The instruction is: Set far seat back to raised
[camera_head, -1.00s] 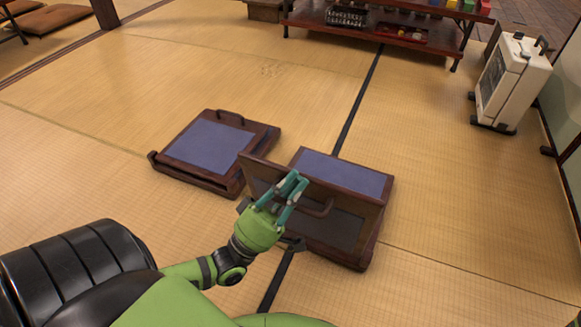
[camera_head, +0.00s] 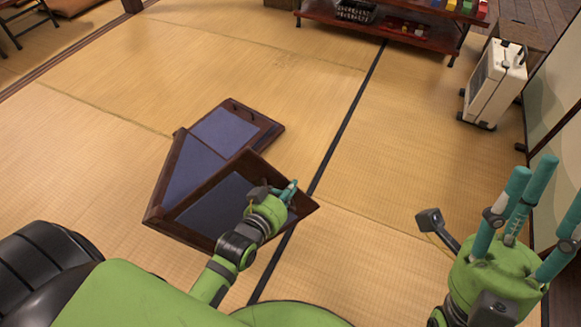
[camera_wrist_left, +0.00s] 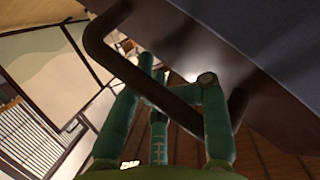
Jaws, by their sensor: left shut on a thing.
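My left gripper (camera_head: 288,190) is at the panel's right end. In the left wrist view its fingers close around a dark loop handle (camera_wrist_left: 105,60) on the panel's edge. In the head view this handle is hidden by the gripper. My right gripper (camera_head: 545,190) is open and empty at the right, apart from the seats.
A low shelf (camera_head: 400,32) with colored items stands at the back. A white wheeled unit (camera_head: 495,85) stands at the right near a wall panel (camera_head: 555,110). The tatami between the seats and the shelf is clear.

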